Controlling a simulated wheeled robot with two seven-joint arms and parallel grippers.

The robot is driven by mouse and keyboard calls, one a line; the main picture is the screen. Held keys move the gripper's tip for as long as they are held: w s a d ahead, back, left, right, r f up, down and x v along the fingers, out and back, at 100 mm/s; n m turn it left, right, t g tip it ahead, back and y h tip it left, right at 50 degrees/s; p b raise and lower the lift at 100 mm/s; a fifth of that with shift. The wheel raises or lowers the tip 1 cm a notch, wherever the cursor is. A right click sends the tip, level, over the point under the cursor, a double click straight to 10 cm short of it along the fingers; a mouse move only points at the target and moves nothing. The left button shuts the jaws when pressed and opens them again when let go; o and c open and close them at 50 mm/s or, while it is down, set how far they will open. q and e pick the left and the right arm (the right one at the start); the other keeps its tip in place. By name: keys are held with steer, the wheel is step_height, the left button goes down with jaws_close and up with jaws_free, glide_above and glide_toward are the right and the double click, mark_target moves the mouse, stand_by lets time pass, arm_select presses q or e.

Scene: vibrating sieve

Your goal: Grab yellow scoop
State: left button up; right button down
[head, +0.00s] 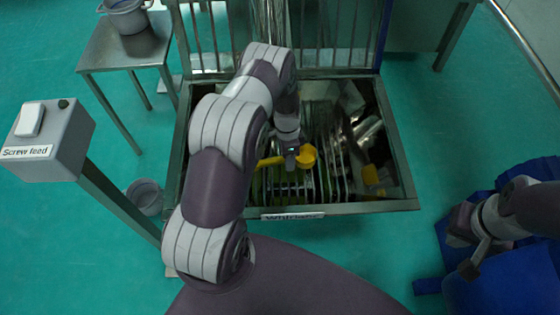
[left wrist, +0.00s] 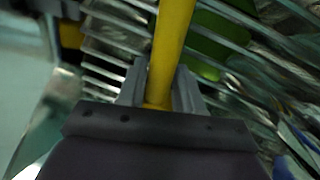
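The yellow scoop (head: 307,156) shows over the metal sieve bin in the head view, with its handle running to the left. My left gripper (head: 291,157) reaches down to it from above. In the left wrist view the scoop's yellow handle (left wrist: 172,45) runs between the two grey fingers of the left gripper (left wrist: 160,85), which sit against both sides of it. I cannot tell whether the scoop is lifted clear of the bars. My right gripper (head: 468,248) is at the right edge beside blue material; its finger gap is unclear.
The sieve bin's front rim (head: 370,207) and barred back frame enclose the left gripper. A second yellow item (head: 371,175) lies in the bin's right part. A screw feed box (head: 45,135) stands left. A steel side table (head: 125,50) holds a pot. A blue object (head: 500,275) is at right.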

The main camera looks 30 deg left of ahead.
arm_select(q)
jaws_close()
steer(key=shift+r, duration=0.1)
